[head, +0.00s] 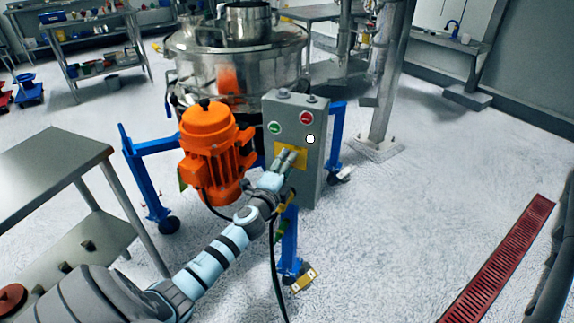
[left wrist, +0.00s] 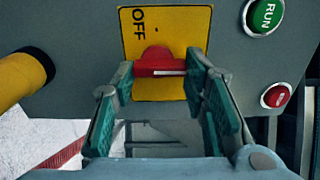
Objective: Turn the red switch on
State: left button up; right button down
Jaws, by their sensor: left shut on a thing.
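The red switch (left wrist: 155,58) is a rotary knob on a yellow plate marked OFF (left wrist: 190,22), seen in the left wrist view. A white line on the knob runs roughly level in that view, and the word OFF is turned sideways at the upper left of the plate. My left gripper (left wrist: 162,68) is shut on the red switch, one finger on each side. In the head view my left gripper (head: 290,160) is against the yellow plate (head: 279,149) on the grey control box (head: 312,175) and hides the knob. My right gripper is not in view.
An orange motor (head: 212,150) stands close left of my left arm. The steel sifter (head: 235,75) is behind the box. A metal table (head: 50,165) is at left.

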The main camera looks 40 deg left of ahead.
pick_arm(q)
jog(key=shift+f, duration=0.1)
jog(key=o, duration=1.2)
jog(key=v, duration=1.2)
